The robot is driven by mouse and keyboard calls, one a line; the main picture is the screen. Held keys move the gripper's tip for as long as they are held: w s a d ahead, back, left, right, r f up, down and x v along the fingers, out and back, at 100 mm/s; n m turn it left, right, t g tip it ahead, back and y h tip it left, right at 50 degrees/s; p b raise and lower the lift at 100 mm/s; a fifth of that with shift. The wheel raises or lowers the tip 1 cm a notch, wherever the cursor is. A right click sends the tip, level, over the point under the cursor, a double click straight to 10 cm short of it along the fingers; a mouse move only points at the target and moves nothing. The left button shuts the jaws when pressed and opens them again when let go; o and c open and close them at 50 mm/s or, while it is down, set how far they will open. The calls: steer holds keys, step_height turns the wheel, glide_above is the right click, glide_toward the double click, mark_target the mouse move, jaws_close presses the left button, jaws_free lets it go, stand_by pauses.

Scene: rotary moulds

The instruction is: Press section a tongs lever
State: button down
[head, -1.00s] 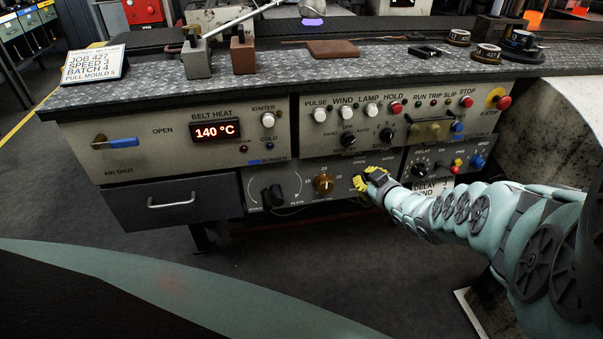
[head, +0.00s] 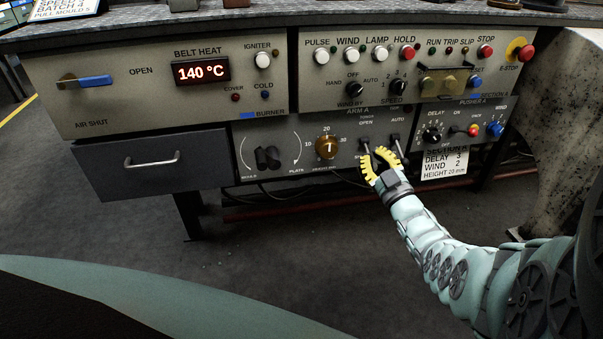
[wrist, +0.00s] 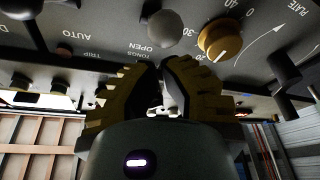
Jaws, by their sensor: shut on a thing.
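The ARM A panel (head: 290,150) carries two small levers. The tongs lever (head: 364,144), under the word OPEN, is the left one in the head view. Its rounded grey knob shows at the top of the wrist view (wrist: 165,28). The trip lever (head: 395,142), under AUTO, stands to its right; its knob is at the wrist view's upper left (wrist: 22,5). My gripper (head: 377,154), with yellow ribbed fingers, is at the tongs lever. Its fingertips (wrist: 164,66) are close together just below the knob in the wrist view. The exact contact is hard to see.
A brown rotary knob (head: 327,147) and a black handle (head: 268,158) are left of the levers. The PUSHER A panel (head: 455,133) and a paper card (head: 443,163) are close on the right. The floor below is open.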

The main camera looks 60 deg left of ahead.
steer(key=shift+f+y+b, duration=0.7)
steer(key=shift+b, duration=1.1)
steer(key=shift+b, duration=0.3)
steer(key=shift+d, duration=0.15)
